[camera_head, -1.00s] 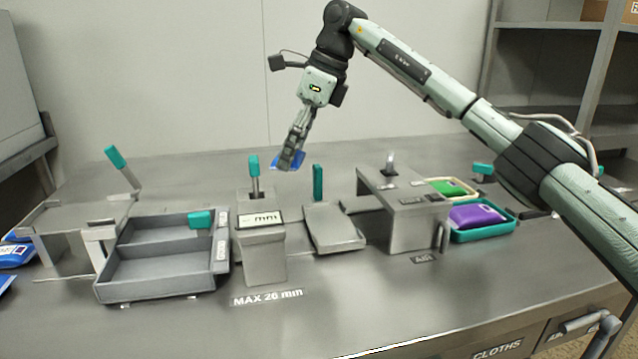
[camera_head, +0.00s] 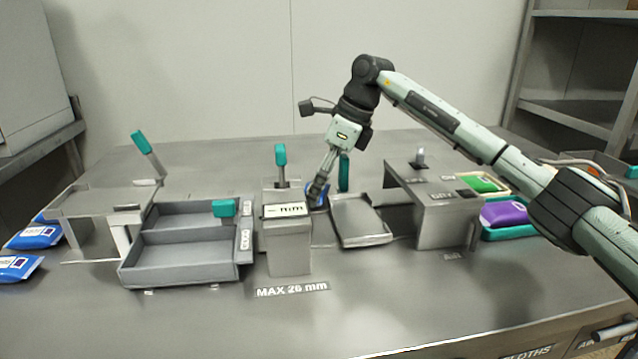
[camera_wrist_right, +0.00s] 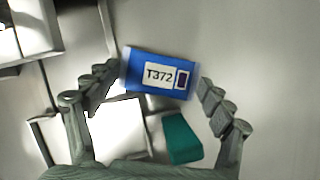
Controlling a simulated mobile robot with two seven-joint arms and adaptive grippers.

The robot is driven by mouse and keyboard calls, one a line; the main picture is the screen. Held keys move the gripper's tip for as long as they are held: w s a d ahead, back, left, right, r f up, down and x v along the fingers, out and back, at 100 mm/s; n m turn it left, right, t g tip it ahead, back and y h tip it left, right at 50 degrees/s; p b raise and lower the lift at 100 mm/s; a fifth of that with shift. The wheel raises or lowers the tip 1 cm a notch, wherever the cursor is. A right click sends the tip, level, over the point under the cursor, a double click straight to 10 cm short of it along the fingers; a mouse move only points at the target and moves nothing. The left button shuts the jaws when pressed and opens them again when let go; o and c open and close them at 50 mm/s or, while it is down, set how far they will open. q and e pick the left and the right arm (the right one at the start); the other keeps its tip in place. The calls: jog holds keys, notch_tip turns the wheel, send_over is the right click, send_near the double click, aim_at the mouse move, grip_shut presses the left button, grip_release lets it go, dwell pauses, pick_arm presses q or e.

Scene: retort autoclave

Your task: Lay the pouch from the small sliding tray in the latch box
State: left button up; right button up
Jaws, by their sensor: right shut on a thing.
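My right gripper (camera_head: 318,192) is shut on a blue pouch labelled T372 (camera_wrist_right: 160,74), which spans between its fingers in the right wrist view (camera_wrist_right: 162,84). In the head view the gripper points down, low behind the MAX 26 mm block (camera_head: 288,245) and beside a small tilted grey tray or plate (camera_head: 360,222). The pouch is mostly hidden there. An open grey two-compartment box (camera_head: 180,266) with a teal tab (camera_head: 224,208) stands left of the block. I cannot tell for certain which fixture is the latch box. My left gripper is out of view.
Upright teal handles (camera_head: 280,163) stand close to the gripper. A grey bridge-like stand (camera_head: 440,215) and a teal tray with a purple pouch (camera_head: 505,214) are at the right. Other blue pouches (camera_head: 36,235) lie far left. The front bench strip is clear.

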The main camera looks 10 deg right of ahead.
jog(key=o, duration=1.1)
jog(key=shift+f, duration=0.1)
